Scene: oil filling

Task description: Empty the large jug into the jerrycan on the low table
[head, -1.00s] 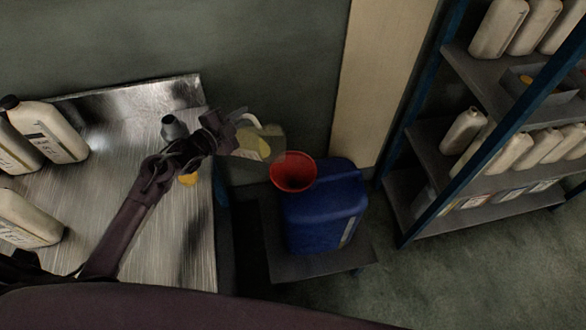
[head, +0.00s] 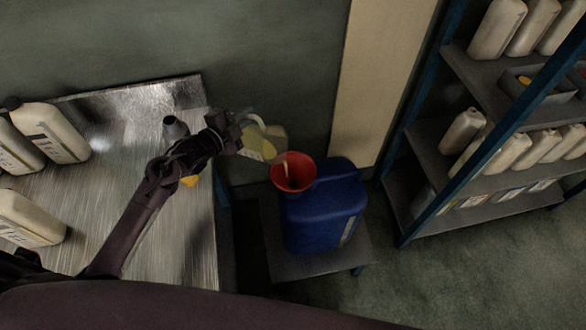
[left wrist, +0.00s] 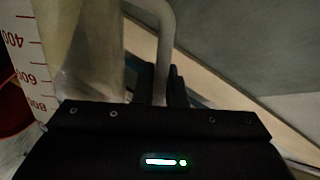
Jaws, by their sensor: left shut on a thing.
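My left gripper (head: 240,136) is shut on the handle of the large clear jug (head: 267,143), which holds yellow oil and is tilted toward the right. The jug's lip is just above the red funnel (head: 292,172). A thin yellow streak shows inside the funnel. The funnel sits in the top of the blue jerrycan (head: 325,210), which stands upright on the low table (head: 305,267). In the left wrist view the jug's handle (left wrist: 165,40) runs into the jaws, and the measuring marks show on its wall. My right gripper is not in view.
A metal worktop (head: 130,200) at left bears several cream bottles (head: 55,132), a grey spouted can (head: 174,130) and a small yellow thing (head: 190,181). A blue-framed shelf (head: 440,160) with more bottles stands at right. Floor is clear at lower right.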

